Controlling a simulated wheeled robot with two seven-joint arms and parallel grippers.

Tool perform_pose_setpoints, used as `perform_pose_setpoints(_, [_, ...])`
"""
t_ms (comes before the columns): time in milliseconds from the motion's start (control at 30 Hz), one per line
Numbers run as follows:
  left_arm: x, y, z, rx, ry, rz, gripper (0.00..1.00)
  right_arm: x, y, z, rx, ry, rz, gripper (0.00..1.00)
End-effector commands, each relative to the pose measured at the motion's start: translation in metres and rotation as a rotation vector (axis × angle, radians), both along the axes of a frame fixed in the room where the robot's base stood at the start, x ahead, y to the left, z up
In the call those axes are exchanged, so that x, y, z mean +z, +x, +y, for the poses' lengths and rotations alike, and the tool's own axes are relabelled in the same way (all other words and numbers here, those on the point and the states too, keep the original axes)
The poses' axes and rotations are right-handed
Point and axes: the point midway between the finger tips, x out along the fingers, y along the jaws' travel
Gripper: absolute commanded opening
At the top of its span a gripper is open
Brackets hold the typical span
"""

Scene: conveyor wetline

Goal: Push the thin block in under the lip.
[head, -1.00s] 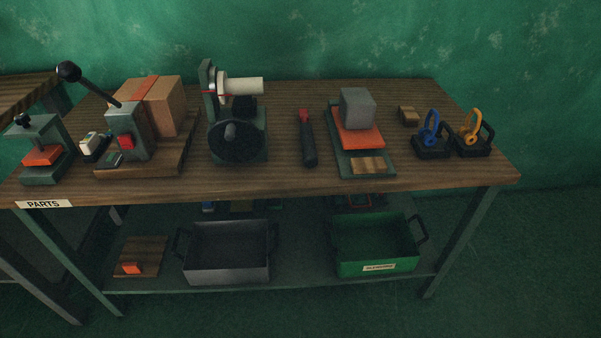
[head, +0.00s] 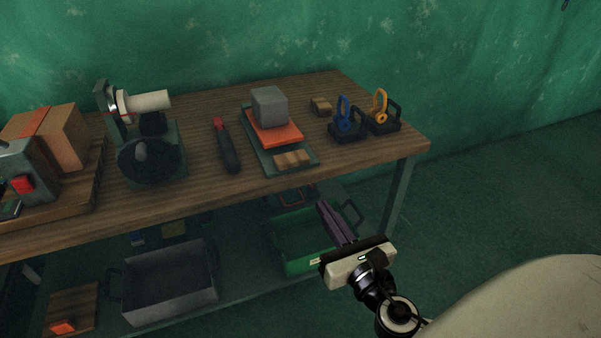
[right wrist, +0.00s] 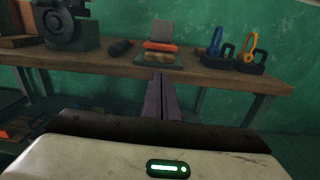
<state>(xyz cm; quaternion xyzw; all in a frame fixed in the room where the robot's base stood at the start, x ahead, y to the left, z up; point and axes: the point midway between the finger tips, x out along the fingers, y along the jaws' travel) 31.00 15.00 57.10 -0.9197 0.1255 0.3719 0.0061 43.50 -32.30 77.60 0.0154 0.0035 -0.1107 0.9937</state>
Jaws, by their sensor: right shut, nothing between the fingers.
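A green base (head: 252,150) on the bench bears an orange slab (head: 274,128) with a grey cube (head: 269,106) on top. A light wooden piece (head: 293,158) lies flat at the base's front end, in front of the slab. A small brown block (head: 320,106) sits on the bench behind and to the right. I cannot tell which is the thin block, or make out a gap under the slab's edge. My right gripper (head: 322,204) is shut and empty, in front of the bench edge and below its top. Its fingers also show in the right wrist view (right wrist: 161,80), pointing toward the base.
Blue (head: 345,115) and orange (head: 380,106) ringed pieces stand in black holders to the right. A dark red-tipped tool (head: 228,150) lies left of the base. A green bin (head: 297,265) and a grey bin (head: 185,291) sit on the lower shelf, the green one near my right gripper.

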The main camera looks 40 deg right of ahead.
Motion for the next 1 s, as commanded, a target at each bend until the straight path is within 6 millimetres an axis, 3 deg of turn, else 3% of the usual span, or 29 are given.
perform_pose_setpoints(167, [0.003,-0.001,0.000,-0.001,0.001,0.002,0.31,0.006,0.017,-0.004,0.002,-0.040,-0.009,0.00])
perform_pose_setpoints(700, [-0.001,-0.010,0.002,-0.001,0.010,0.025,0.31,0.004,0.119,-0.027,0.001,-0.032,-0.006,0.00])
perform_pose_setpoints(1000, [0.002,-0.005,0.002,-0.001,0.008,0.014,0.31,0.003,0.136,-0.030,0.002,-0.031,-0.003,0.00])
